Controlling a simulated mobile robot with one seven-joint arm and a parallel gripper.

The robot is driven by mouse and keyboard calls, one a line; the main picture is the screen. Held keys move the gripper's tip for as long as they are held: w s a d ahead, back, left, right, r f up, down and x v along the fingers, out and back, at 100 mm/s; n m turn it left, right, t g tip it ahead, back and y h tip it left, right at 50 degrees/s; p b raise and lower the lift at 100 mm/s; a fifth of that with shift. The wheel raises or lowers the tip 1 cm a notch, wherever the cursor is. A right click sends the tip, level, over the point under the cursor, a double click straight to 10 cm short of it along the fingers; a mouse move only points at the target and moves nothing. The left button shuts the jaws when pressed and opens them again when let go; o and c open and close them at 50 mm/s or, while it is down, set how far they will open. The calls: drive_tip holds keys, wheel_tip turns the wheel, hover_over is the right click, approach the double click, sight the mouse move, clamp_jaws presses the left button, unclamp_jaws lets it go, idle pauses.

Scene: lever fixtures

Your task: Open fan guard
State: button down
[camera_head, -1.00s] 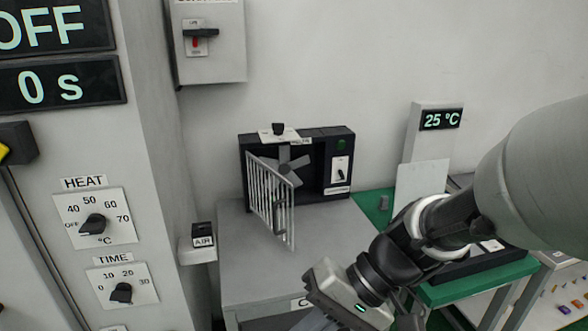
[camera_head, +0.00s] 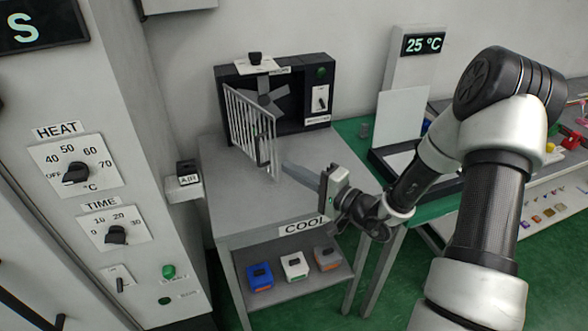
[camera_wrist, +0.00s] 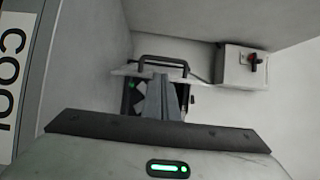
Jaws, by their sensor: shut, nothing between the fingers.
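The fan guard (camera_head: 248,125) is a pale barred panel on the left side of the black fan box (camera_head: 292,110). It stands swung out from the box front, with the grey fan (camera_head: 266,96) exposed behind it. A dark handle (camera_head: 262,150) is on its free side. My gripper (camera_head: 287,168) is shut and empty, with its fingertips just right of the guard's free edge. In the wrist view the shut fingers (camera_wrist: 160,98) point toward the guard's dark handle (camera_wrist: 162,64). I cannot tell whether they touch it.
The fan box stands on a grey table (camera_head: 240,205) with clear surface in front. A heater cabinet (camera_head: 110,120) rises at left, with a small AIR box (camera_head: 188,180) beside it. A green table (camera_head: 352,130) adjoins at right. Coloured boxes (camera_head: 295,265) sit on the lower shelf.

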drive_tip(key=x, duration=0.6)
drive_tip(key=shift+w+a, duration=0.2)
drive_tip(key=shift+a, duration=0.15)
drive_tip(key=a, duration=0.1)
drive_tip(key=s+a+b, duration=0.1)
drive_tip(key=a, duration=0.1)
drive_tip(key=s+a+b, duration=0.1)
drive_tip(key=shift+s+a, duration=0.1)
drive_tip(key=shift+a, duration=0.1)
drive_tip(key=shift+d, duration=0.1)
